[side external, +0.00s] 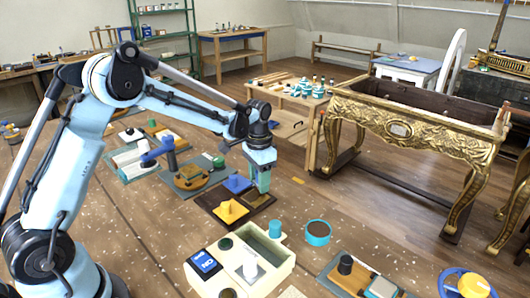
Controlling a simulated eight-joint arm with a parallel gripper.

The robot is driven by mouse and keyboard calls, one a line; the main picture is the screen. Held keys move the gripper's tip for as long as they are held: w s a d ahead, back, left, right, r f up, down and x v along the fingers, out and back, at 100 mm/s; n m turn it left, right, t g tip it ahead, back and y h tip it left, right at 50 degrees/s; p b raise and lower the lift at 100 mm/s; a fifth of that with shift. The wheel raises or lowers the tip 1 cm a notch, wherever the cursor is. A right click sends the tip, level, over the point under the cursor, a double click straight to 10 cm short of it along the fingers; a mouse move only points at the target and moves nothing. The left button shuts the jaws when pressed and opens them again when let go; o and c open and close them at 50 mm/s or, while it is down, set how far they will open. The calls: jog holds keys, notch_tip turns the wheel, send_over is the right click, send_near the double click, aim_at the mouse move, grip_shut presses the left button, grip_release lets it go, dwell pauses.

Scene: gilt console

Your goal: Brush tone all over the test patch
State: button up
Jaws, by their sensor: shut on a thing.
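My gripper (263,180) points down over the right part of a dark brown board (212,197) on the wooden work surface. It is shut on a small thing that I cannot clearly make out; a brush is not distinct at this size. I cannot tell which surface is the test patch; the dark board's right part lies just below the gripper. A round teal pot (318,232) with brown contents stands to the right and may hold the tone.
A cream tray (206,277) with jars and a dark blue box (205,263) stands in front. A grey mat with a tan block (190,177) lies behind left. A blue ring with a yellow piece (474,285) is front right. The gilt console (400,130) stands behind right.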

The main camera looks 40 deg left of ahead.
jog(key=shift+s, duration=3)
jog(key=shift+d, duration=0.55)
jog(key=shift+w, duration=3.2)
jog(key=shift+s, duration=3.15)
jog(key=shift+w+d, duration=0.1)
jog(key=shift+w, duration=3.05)
jog(key=shift+d, duration=0.55)
jog(key=shift+s, duration=3.1)
jog(key=shift+w, duration=3.1)
jog(key=shift+s, duration=3.1)
notch_tip(320, 180, up, 8)
